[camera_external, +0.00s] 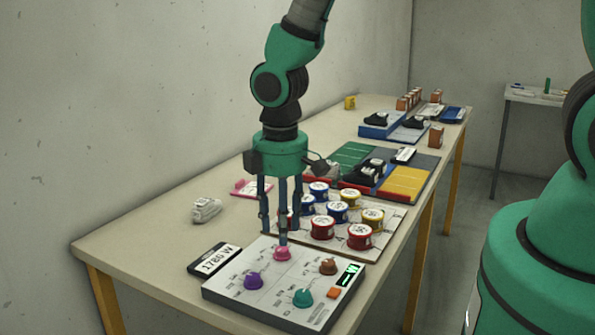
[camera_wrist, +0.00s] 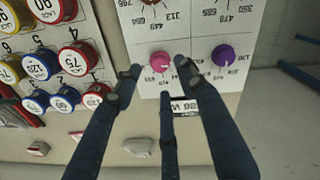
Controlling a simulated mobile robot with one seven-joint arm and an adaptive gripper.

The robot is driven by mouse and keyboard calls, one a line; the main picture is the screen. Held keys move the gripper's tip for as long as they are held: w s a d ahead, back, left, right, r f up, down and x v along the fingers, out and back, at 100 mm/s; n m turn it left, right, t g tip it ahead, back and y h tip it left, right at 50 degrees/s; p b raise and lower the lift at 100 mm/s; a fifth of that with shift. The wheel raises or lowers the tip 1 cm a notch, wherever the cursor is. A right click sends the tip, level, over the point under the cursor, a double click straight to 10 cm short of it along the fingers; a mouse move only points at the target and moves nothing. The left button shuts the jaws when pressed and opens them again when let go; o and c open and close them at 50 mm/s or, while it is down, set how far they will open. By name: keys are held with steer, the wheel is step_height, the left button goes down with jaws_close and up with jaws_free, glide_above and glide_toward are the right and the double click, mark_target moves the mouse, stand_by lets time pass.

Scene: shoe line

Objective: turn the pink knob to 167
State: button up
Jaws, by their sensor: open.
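The pink knob (camera_external: 282,254) sits at the back of a white control panel (camera_external: 232,291) on the table. It also shows in the wrist view (camera_wrist: 160,61), with a pale pointer mark and printed numbers around it that are too small to read surely. My gripper (camera_external: 276,238) is open, pointing down with its fingers around or just above the pink knob in the external view. In the wrist view its fingers (camera_wrist: 158,80) are spread on both sides of the knob, with a gap to it. I cannot tell whether any finger touches it.
The panel also bears a purple knob (camera_external: 253,281), a teal knob (camera_external: 302,298), a brown knob (camera_external: 328,266) and a small lit display (camera_external: 349,274). A sign reading 1780 W (camera_external: 214,260) lies left of the panel. Several numbered drums (camera_external: 360,237) stand close behind it.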

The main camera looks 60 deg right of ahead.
step_height(320, 180, up, 8)
steer(key=shift+s+a, duration=0.15)
stand_by(0.7)
step_height(320, 180, up, 11)
steer(key=m+t+b, duration=0.1)
steer(key=m+b, duration=0.1)
glide_above(282, 250)
steer(key=s, duration=0.2)
steer(key=s+a+r+m+t, duration=0.2)
steer(key=s+r, duration=0.3)
steer(key=r, duration=0.4)
steer(key=s+r+m+t+b, duration=0.1)
steer(key=s+r, duration=0.3)
steer(key=s, duration=0.3)
steer(key=s+a+r+m+t+b, duration=0.1)
steer(key=s+r+m+b, duration=0.1)
steer(key=s+r, duration=0.3)
steer(key=s, duration=0.3)
steer(key=shift+a+r, duration=0.15)
steer(key=shift+r, duration=0.1)
steer(key=shift+w, duration=0.1)
stand_by(1.7)
